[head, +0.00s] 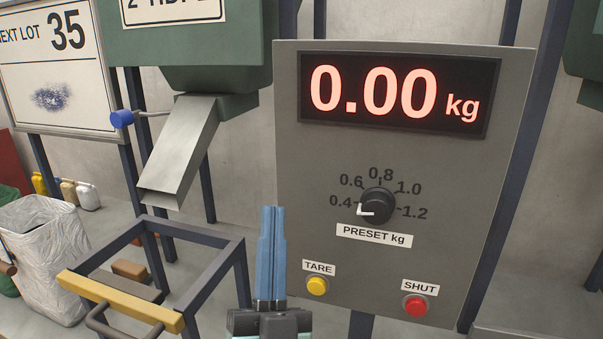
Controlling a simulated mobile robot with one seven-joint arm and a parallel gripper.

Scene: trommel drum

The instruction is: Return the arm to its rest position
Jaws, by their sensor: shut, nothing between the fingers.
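My gripper (271,212) shows at the bottom middle of the head view, pointing up with its blue fingers together and nothing between them. It stands in front of the left part of the grey control panel (460,245). The rest of my arm is below the frame. The panel's display (400,95) reads 0.00 kg. The preset knob (377,206) has its white mark towards 0.4. The yellow TARE button (317,286) is just right of my gripper, apart from it in the picture. The red SHUT button (415,306) is further right.
A metal chute (180,150) with a blue-knobbed lever (122,118) hangs at upper left, above an open frame stand (205,283) with a yellow front bar (120,301). A lined bin (45,250) stands at far left. A NEXT LOT 35 board (55,70) is behind.

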